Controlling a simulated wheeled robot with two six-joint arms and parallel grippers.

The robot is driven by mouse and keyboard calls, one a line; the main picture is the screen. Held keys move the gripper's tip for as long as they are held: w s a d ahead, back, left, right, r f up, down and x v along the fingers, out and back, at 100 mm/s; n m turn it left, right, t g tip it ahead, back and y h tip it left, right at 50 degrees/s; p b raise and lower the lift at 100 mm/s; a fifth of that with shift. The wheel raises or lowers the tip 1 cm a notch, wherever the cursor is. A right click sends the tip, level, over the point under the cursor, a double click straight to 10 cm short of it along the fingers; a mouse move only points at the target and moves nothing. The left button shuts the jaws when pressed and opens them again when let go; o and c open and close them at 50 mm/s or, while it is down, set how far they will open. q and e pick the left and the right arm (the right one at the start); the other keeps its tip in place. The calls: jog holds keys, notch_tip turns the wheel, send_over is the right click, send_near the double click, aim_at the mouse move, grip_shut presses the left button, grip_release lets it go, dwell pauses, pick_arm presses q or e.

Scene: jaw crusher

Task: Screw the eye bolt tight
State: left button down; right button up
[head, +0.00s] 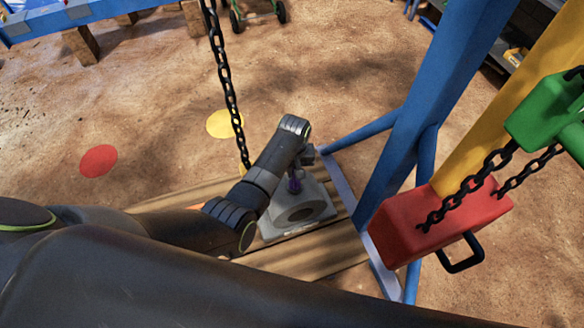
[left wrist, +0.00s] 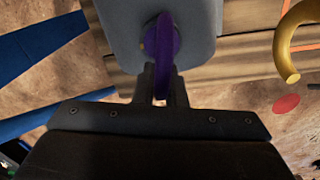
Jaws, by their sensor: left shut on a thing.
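The purple eye bolt (left wrist: 165,42) stands in a grey block (left wrist: 202,28) in the left wrist view, its ring seen nearly edge-on. In the head view the eye bolt (head: 295,184) is a small purple spot on the grey block (head: 318,203), partly hidden by my left arm. My left gripper (left wrist: 162,76) is shut on the ring of the eye bolt, one finger on each side. In the head view its fingers are mostly hidden behind the wrist. My right gripper is in neither view.
The grey block rests on wooden planks (head: 325,262). A black chain (head: 226,75) hangs just left of the arm. A blue frame post (head: 405,130) and a red block (head: 440,222) stand to the right. A yellow hook (left wrist: 293,40) is at right in the wrist view.

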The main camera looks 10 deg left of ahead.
pick_arm(q)
jog(key=shift+d+f+m, duration=0.1)
jog(key=shift+m, duration=1)
jog(key=shift+p, duration=0.3)
jog(key=shift+s+d+m+p, duration=0.15)
jog(key=shift+m+p, duration=0.1)
jog(key=shift+m, duration=0.3)
jog(key=shift+w+d+m+p, duration=0.1)
jog(key=shift+m+p, duration=0.15)
jog(key=shift+m, duration=0.3)
jog(key=shift+s+d+f+m, duration=0.1)
jog(key=shift+d+m, duration=0.15)
jog(key=shift+m, duration=1.05)
jog(key=shift+p, duration=0.3)
